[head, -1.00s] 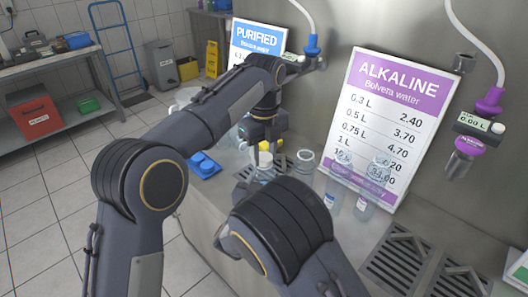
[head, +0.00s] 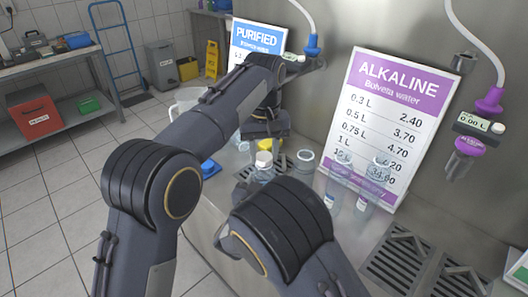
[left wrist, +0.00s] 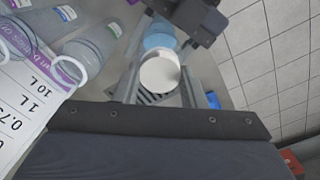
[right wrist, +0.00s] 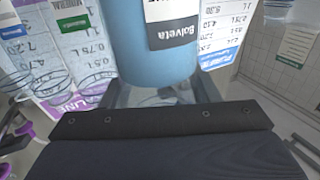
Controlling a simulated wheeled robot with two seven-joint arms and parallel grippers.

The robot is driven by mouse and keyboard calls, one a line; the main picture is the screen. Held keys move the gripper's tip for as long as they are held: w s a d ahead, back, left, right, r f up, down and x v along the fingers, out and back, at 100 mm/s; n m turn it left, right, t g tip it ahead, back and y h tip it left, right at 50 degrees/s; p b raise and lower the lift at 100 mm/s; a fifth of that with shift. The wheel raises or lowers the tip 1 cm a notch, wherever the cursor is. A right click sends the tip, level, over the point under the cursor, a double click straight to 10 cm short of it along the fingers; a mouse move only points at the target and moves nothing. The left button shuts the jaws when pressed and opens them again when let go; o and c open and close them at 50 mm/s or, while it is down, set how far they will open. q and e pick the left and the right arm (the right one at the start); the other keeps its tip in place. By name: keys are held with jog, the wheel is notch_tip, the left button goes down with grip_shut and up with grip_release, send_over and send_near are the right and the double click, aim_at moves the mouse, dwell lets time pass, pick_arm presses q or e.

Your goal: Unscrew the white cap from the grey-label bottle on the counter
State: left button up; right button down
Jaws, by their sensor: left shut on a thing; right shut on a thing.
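The grey-label bottle (head: 262,174) stands upright on the counter, with the white cap (head: 264,158) at its top. In the left wrist view the cap (left wrist: 160,74) sits between the fingers of my left gripper (left wrist: 160,88), which is shut on it from above. I cannot tell whether the cap is still seated on the neck. In the right wrist view the blue bottle body (right wrist: 150,60) with its white and dark grey label (right wrist: 173,25) stands between the fingers of my right gripper (right wrist: 150,98), shut on it.
Two clear bottles (head: 335,190) (head: 370,190) stand right, before the alkaline price sign (head: 395,115). A clear round container (head: 304,160) is close to the bottle. A blue object (head: 208,168) lies left, partly behind my left arm. Drain grates (head: 395,258) lie front right.

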aim_at(264, 156)
pick_arm(q)
jog(key=n, duration=1.2)
jog(key=shift+n, duration=0.4)
jog(key=n, duration=0.3)
jog(key=shift+n, duration=0.4)
jog(key=shift+r, duration=0.2)
jog(key=shift+r, duration=0.95)
jog(key=shift+r, duration=2)
